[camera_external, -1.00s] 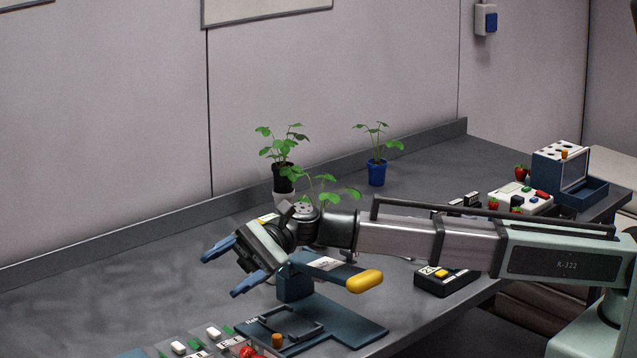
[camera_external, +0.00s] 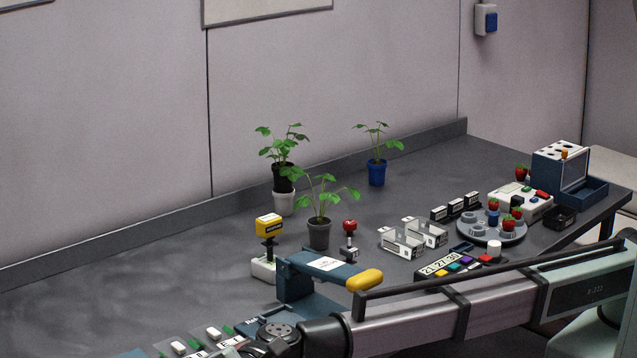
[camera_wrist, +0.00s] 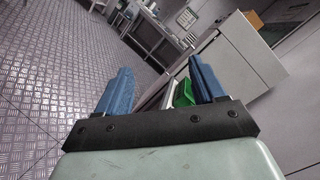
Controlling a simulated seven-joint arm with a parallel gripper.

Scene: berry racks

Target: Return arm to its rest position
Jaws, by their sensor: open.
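My gripper (camera_wrist: 163,82) shows in the wrist view with its two blue fingers wide apart and nothing held between them. It points out over a patterned metal floor and a pale cabinet, away from the bench top. In the external view my arm stretches low along the front of the bench from the right. Its wrist is at the bottom edge, and the fingers are out of that picture.
A blue lever press with a yellow handle (camera_external: 365,280) stands close to my arm. Behind it are potted plants (camera_external: 319,232), clear racks (camera_external: 402,241) and a round berry tray (camera_external: 491,228). The bench's left part is clear. A green object (camera_wrist: 184,93) shows beyond my fingers.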

